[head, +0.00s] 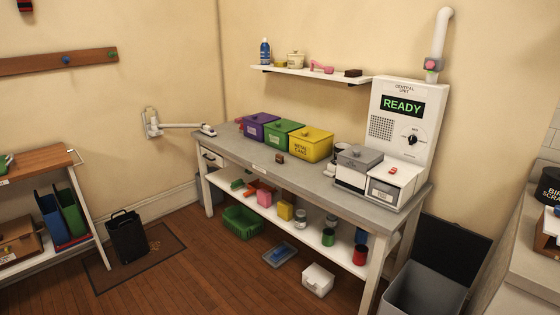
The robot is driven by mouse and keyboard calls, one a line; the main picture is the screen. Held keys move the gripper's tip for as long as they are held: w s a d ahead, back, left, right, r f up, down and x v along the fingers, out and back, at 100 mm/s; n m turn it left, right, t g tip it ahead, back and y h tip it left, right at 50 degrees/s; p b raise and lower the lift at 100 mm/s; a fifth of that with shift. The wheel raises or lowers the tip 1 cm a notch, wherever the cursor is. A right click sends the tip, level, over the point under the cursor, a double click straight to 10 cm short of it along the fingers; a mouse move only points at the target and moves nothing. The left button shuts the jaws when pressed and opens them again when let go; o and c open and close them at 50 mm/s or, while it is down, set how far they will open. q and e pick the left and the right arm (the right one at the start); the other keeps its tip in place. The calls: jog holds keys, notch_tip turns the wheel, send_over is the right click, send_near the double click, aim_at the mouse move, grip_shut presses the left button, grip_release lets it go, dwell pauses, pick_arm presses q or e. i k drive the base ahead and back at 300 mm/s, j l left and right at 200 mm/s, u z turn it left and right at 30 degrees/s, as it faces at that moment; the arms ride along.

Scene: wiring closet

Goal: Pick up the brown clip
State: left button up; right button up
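A small brown object (280,158) lies on the grey top of the workbench (317,179), in front of the green box. It may be the brown clip, but it is too small to make out its shape. A dark brown block (353,72) sits at the right end of the wall shelf; I cannot tell what it is either. Neither of my grippers is in view.
Purple (256,124), green (283,134) and yellow (311,144) lidded boxes line the bench's back. A white unit reading READY (402,107) stands at its right end. A white jointed arm (180,126) reaches from the wall to the bench's left end. Floor in front holds bins.

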aim_at(279, 159)
jog(key=i+z, duration=0.1)
jog(key=z, duration=0.25)
jog(key=j+z, duration=0.1)
jog(key=z, duration=0.25)
jog(key=i+j+z, duration=0.1)
jog(key=z, duration=0.2)
jog(key=i+j+z, duration=0.4)
jog(key=j, duration=0.25)
jog(key=j+z, duration=0.2)
jog(key=i+j+z, duration=0.1)
jog(key=j, duration=0.3)
jog(key=i+j+z, duration=0.1)
jog(key=j, duration=0.3)
jog(key=i+j, duration=0.15)
jog(key=j, duration=0.25)
jog(key=i+j, duration=0.1)
jog(key=j, duration=0.4)
jog(key=i+j, duration=0.15)
jog(key=j, duration=0.4)
jog(key=i+j+z, duration=0.1)
jog(key=j, duration=0.4)
jog(key=i+j, duration=0.1)
jog(key=j, duration=0.45)
